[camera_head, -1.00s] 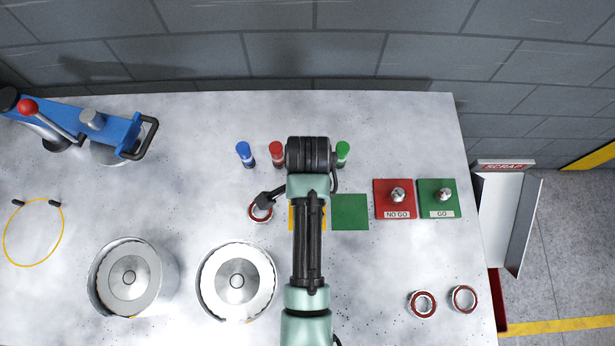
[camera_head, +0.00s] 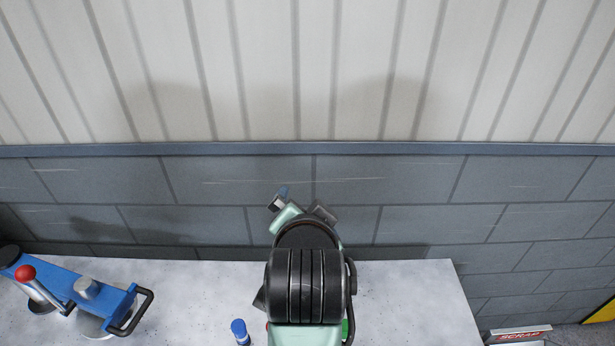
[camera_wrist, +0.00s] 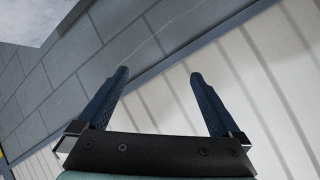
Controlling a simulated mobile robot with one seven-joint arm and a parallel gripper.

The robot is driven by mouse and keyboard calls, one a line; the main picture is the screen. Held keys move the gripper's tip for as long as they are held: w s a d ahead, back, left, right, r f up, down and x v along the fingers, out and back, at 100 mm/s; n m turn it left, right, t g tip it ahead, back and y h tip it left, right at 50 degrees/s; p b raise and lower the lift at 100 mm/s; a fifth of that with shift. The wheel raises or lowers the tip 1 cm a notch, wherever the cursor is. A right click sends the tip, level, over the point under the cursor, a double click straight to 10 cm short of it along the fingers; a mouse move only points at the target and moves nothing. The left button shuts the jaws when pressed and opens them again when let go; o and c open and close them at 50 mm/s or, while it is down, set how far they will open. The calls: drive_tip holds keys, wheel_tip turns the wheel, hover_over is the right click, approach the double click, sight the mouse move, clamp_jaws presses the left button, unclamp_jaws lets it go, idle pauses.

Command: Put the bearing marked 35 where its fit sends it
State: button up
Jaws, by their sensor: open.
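No bearing shows in either view now, so the one marked 35 cannot be picked out. My gripper (camera_wrist: 159,73) is open in the wrist view, its two blue fingers apart with nothing between them. It is raised and faces the wall. In the head view my gripper shows small beyond my dark wrist joint, in front of the grey blocks. The white SCRAP sign (camera_head: 517,336) is at the lower right of the head view, beside the bench. The go and no-go blocks are out of view.
The bench (camera_head: 200,285) fills the bottom of the head view. A blue tool with a red-knobbed lever (camera_head: 100,299) stands at left. A blue marker (camera_head: 240,332) stands left of my arm, and a green one is partly hidden. The block wall (camera_head: 120,220) stands behind the bench.

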wheel_tip(320, 180, up, 18)
drive_tip(key=r+n+t, duration=0.1)
drive_tip(key=n+t, duration=0.2)
drive_tip(key=t, duration=0.4)
drive_tip(key=s+r+n+t, duration=0.2)
drive_tip(key=s+r+t, duration=0.2)
drive_tip(key=r, duration=0.6)
drive_tip(key=s+r+n+t, duration=0.3)
drive_tip(key=s+r+t, duration=0.1)
drive_tip(key=s+r, duration=0.5)
wheel_tip(320, 180, up, 2)
drive_tip(key=shift+s+r+t, duration=0.1)
drive_tip(key=shift+s+t, duration=0.1)
drive_tip(key=shift+t, duration=0.2)
drive_tip(key=shift+d, duration=0.1)
